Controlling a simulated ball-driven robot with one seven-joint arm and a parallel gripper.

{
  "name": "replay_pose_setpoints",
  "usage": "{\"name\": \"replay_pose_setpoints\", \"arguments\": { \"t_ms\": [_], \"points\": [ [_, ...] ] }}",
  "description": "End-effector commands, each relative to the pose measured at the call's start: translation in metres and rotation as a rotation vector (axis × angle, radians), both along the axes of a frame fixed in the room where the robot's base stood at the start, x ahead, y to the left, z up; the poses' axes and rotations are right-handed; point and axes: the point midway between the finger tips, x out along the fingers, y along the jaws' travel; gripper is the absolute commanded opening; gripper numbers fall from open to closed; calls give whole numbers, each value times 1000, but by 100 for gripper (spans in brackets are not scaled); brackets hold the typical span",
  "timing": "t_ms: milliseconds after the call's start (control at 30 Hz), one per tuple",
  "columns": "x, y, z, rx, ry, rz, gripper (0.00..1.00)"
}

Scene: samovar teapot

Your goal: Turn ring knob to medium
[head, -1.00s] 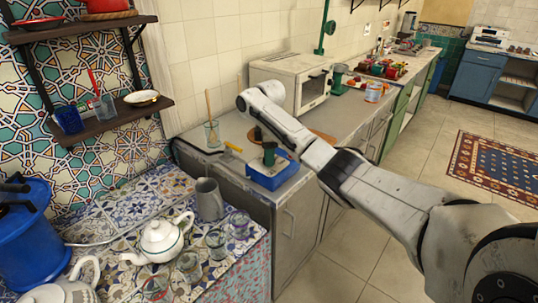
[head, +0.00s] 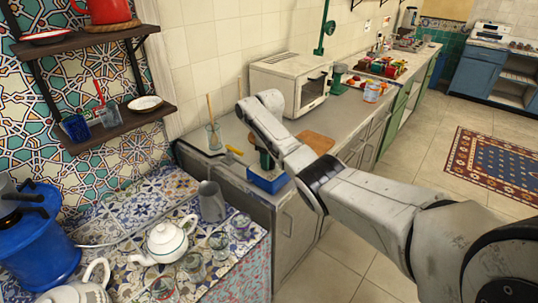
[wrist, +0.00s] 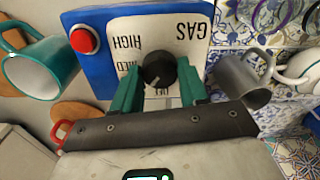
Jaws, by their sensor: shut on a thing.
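A blue box with a white panel (wrist: 190,40) fills the upper wrist view; the panel reads GAS, HIGH and MED upside down, with the lowest label partly hidden. A dark round knob (wrist: 158,68) stands on the panel, with a pale mark on its lower side. I cannot clearly read which label the mark points to. My gripper (wrist: 160,82) has its green fingers on either side of the knob, shut on it. In the head view the blue box (head: 268,182) sits at the near end of the grey counter, with my gripper (head: 266,160) over it.
A red button (wrist: 84,40) is on the panel's left. A teal mug (wrist: 40,65) is at left, a grey mug (wrist: 240,78) at right. On the tiled table are a grey pitcher (head: 211,202), a white teapot (head: 166,242) and glasses.

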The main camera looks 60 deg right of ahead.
Motion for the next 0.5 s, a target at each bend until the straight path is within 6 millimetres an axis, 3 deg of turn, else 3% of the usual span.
{"name": "replay_pose_setpoints", "arguments": {
  "t_ms": [500],
  "points": [
    [1, 1, 1, 2, 0, -487, 13]
  ]
}}
